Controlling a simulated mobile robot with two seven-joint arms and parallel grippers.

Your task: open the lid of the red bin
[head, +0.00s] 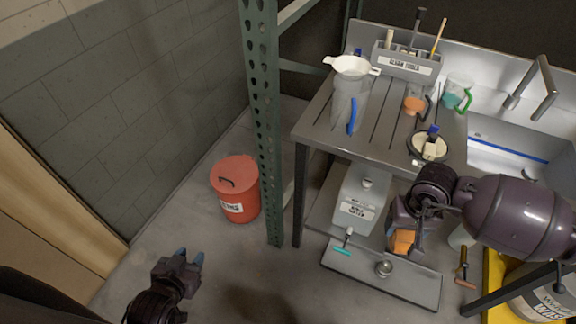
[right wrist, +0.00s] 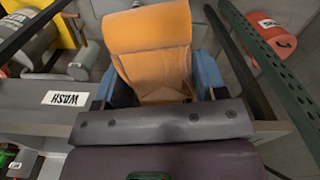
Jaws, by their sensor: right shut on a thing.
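The red bin (head: 237,205) stands on the floor by the grey wall, left of the green perforated post. Its red lid (head: 236,170) is on, with a dark handle on top. The bin also shows at the upper right of the right wrist view (right wrist: 272,36). My left gripper (head: 189,258) is below and left of the bin in the head view, apart from it; its blue fingertips are spread with nothing between them. My right gripper is shut on an orange folded thing (right wrist: 155,50), which also shows in the head view (head: 403,241), in front of the steel bench.
The green post (head: 264,120) stands just right of the bin. The steel bench (head: 318,118) holds a white strainer, a tool rack and cups. Below it are a grey container (head: 363,200) and a tray (head: 410,285). Floor left of the bin is clear.

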